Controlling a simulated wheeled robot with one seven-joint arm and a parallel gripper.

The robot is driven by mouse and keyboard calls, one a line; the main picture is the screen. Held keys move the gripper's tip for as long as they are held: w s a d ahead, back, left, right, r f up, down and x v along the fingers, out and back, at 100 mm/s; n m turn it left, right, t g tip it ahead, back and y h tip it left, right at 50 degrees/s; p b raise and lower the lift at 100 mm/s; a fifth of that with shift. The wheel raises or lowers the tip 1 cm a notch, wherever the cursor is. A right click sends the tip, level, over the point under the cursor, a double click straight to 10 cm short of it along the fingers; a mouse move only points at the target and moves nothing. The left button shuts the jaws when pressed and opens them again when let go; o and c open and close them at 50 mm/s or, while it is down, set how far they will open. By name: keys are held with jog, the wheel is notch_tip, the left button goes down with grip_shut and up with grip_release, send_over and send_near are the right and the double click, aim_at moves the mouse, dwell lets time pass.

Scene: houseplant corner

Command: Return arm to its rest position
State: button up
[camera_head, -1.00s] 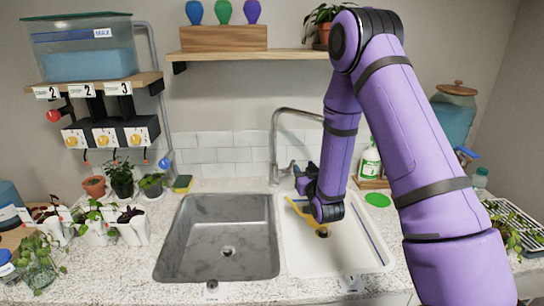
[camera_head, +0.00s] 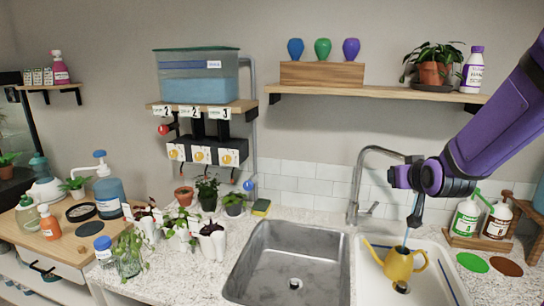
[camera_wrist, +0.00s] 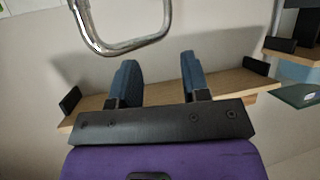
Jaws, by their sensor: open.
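My purple arm reaches in from the right edge in the head view. My gripper (camera_head: 398,178) is beside the curved metal tap (camera_head: 361,175), above the white basin, and looks empty. In the wrist view my gripper (camera_wrist: 155,72) has its two dark fingers wide apart with nothing between them. A yellow watering can (camera_head: 398,264) stands in the white basin (camera_head: 374,290), below my wrist and apart from it. A thin pale-blue streak runs down to the can. My upper arm is out of view.
A wooden shelf (camera_head: 380,94) with a plant and a bottle is on the wall above. Two bottles stand in a wooden holder (camera_head: 478,242) right of the basin. The grey basin (camera_head: 285,260) is empty. Several small potted plants stand at the left.

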jog(key=s+r+g, duration=0.2)
jog(key=s+r, duration=0.1)
jog(key=s, duration=0.7)
jog(key=s+a+r+g, duration=0.1)
jog(key=s+r+g, duration=0.1)
jog(key=s, duration=0.9)
jog(key=s+a+r+g, duration=0.1)
jog(key=s+r+g, duration=0.2)
jog(key=s, duration=0.7)
jog(key=shift+s+a+r+g, duration=0.15)
jog(key=shift+s+r+g, duration=0.15)
jog(key=shift+g, duration=0.1)
